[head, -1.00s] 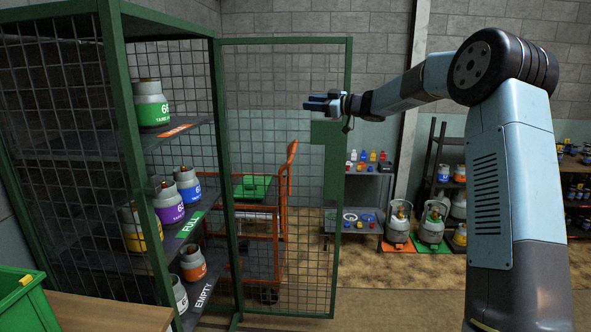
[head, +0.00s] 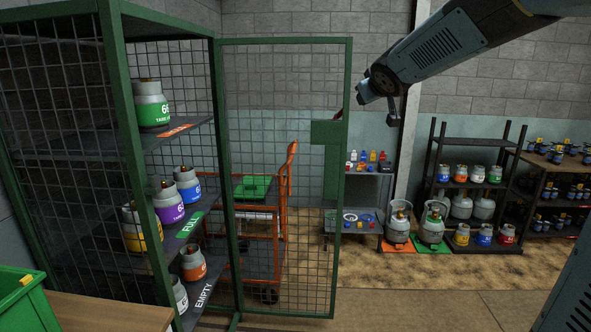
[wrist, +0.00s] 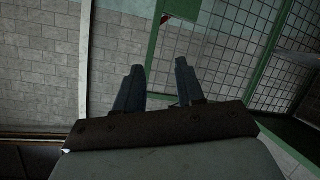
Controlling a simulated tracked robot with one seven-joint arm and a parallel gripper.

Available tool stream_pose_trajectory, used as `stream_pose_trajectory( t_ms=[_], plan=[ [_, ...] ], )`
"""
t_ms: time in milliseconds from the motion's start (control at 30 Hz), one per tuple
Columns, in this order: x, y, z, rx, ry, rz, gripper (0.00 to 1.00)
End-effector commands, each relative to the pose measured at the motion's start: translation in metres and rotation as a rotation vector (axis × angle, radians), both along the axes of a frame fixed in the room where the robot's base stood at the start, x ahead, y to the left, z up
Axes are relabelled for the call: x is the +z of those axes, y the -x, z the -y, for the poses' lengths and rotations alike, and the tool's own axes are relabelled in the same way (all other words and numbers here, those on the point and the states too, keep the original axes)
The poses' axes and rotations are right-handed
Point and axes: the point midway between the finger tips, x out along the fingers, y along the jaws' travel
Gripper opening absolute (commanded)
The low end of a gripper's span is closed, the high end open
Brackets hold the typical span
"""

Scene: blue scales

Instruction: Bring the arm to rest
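My arm (head: 445,50) enters the head view from the upper right and slopes down to the left, in front of the grey block wall. In the wrist view my gripper (wrist: 159,66) shows two dark fingers apart, with a clear gap and nothing between them. The fingers touch nothing that I can see. In the head view the finger opening cannot be made out at the arm's end.
A green mesh cage (head: 128,140) holds gas cylinders on shelves at the left; its mesh door (head: 325,240) stands open. An orange trolley (head: 282,235) is behind the door. Racks with cylinders (head: 437,185) stand at the right. The floor (head: 420,300) in front is clear.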

Motion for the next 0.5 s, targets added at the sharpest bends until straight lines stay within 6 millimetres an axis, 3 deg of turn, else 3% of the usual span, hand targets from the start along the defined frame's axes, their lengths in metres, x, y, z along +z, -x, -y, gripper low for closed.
stream_pose_trajectory(
  t_ms=[33,300,500],
  plan=[
    [-0.004,0.022,0.008,-0.04,-0.006,-0.029,0.38],
    [-0.049,0.135,0.044,-0.22,-0.073,-0.237,0.38],
    [-0.094,0.224,0.055,-0.294,-0.158,-0.419,0.38]
  ],
)
